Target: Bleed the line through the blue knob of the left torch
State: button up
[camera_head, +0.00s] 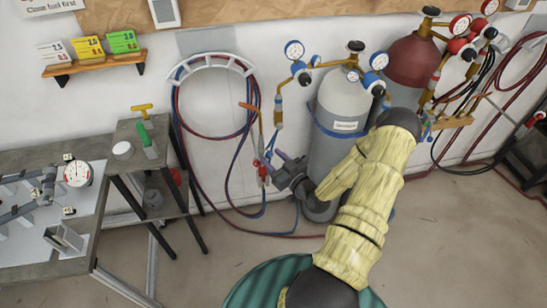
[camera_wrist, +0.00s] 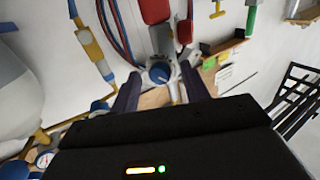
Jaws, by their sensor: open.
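The left torch (camera_head: 259,145) hangs in front of the wall, between the coiled hoses and the grey cylinder. Its red part (camera_head: 262,171) shows low on it. In the wrist view the blue knob (camera_wrist: 160,72) sits on a pale metal valve body, with a red knob (camera_wrist: 184,32) near it. My gripper (camera_head: 275,165) is at the torch's lower end. Its two dark fingers (camera_wrist: 161,80) are apart, one on each side of the blue knob. I cannot tell whether either finger touches it. The knob is too small to make out in the head view.
The grey cylinder (camera_head: 335,105) stands close behind my arm, with the dark red cylinder (camera_head: 412,68) to its right. Red and blue hoses (camera_head: 177,125) loop on the wall. A workbench (camera_head: 60,255) and small stand (camera_head: 140,130) are left. Bare floor lies between.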

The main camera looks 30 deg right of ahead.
jog(key=shift+c, duration=0.3)
jog(key=c, duration=0.9)
jog(key=shift+c, duration=0.2)
jog(key=shift+m, duration=0.3)
jog(key=m, duration=0.1)
jog(key=m+g+p, duration=0.1)
jog(key=m, duration=0.1)
jog(key=m+g, duration=0.1)
jog(key=m, duration=0.1)
jog(key=shift+r, duration=0.3)
jog(key=m+p, duration=0.1)
jog(key=m, duration=0.1)
jog(key=m+g+y+p, duration=0.1)
jog(key=m, duration=0.1)
jog(key=shift+d+r+g+y, duration=0.1)
jog(key=shift+g+y, duration=0.2)
jog(key=shift+m, duration=0.3)
